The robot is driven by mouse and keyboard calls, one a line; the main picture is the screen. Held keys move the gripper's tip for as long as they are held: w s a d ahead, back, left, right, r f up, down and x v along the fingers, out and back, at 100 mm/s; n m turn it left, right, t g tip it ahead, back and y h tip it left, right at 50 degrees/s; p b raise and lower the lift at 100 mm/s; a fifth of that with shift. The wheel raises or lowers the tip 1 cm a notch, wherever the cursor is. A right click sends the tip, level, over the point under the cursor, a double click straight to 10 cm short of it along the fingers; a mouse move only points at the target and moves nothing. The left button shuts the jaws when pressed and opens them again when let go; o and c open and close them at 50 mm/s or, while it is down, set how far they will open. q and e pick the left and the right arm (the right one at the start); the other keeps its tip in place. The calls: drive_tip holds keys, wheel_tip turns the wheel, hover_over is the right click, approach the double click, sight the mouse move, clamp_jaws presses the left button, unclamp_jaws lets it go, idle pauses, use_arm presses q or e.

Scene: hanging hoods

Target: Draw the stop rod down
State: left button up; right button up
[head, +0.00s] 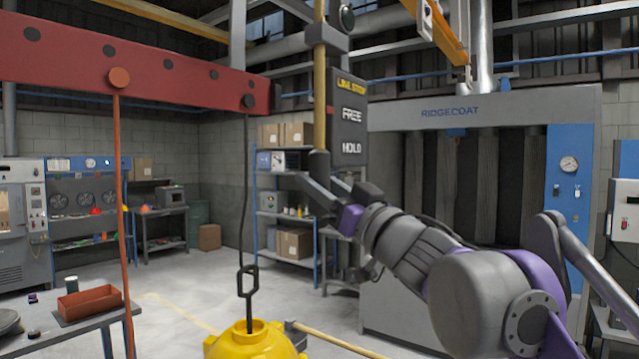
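The stop rod (319,100) is a yellow upright bar in the upper middle, running up out of the picture. It passes through a grey bracket beside a dark sign plate (350,115) reading LINE STOP, FREE and HOLD. A dark grip (318,163) is at the rod's lower end, about level with HOLD. My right gripper (318,184) is at this dark grip, coming in from the lower right. Its fingers overlap the grip's lower part in the picture; whether they are closed on it is unclear. My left gripper is not in view.
A red beam (60,58) crosses the upper left, with an orange rod (123,200) hanging from it. A dark chain hook (247,282) hangs above a yellow hood (258,342). A grey RIDGECOAT booth (400,310) stands behind my arm. A table with a red tray (90,302) is lower left.

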clamp_jaws()
idle(0.9)
